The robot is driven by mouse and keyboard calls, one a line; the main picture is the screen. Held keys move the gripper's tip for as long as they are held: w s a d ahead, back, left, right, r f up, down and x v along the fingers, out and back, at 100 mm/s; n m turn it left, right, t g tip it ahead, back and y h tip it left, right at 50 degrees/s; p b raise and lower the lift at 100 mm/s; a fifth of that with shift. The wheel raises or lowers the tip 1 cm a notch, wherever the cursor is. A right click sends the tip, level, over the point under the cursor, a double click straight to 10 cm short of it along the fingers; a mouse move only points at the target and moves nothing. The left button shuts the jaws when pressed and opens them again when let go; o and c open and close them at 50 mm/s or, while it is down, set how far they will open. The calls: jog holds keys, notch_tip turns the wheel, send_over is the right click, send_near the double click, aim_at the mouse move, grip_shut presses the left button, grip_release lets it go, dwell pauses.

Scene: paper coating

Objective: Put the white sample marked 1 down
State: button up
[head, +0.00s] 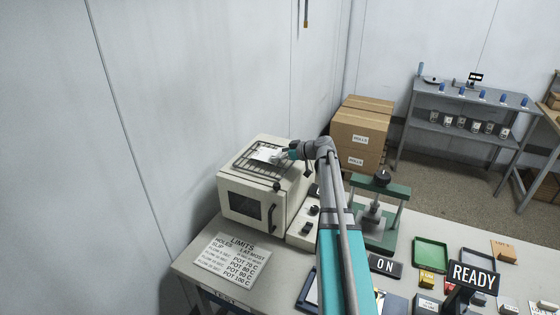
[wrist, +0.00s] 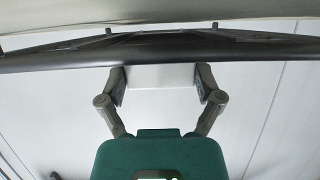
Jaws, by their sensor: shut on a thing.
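The white sample (head: 265,153) is a flat pale piece at the wire rack (head: 246,166) on top of the cream oven (head: 240,202). My gripper (head: 283,155) reaches it from the right and is shut on it. In the wrist view the two fingers (wrist: 160,86) press on both sides of the white sample (wrist: 160,75). A dark bar (wrist: 50,57) crosses just beyond the fingertips and hides the sample's far end. I cannot read a number on the sample, nor tell whether it rests on the rack or hangs just above it.
A control box (head: 303,229) and a green press (head: 378,237) stand right of the oven. A limits sheet (head: 232,261) lies in front. A green tray (head: 430,254), an ON sign (head: 385,266) and a READY sign (head: 473,276) are on the right. Cardboard boxes (head: 360,133) stand behind.

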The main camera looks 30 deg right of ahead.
jog(key=shift+f, duration=0.45)
jog(key=o, duration=0.7)
jog(key=shift+r, duration=0.15)
jog(key=shift+s+d+r, duration=0.3)
jog(key=shift+s, duration=0.1)
jog(key=p+v, duration=0.4)
jog(key=v, duration=0.7)
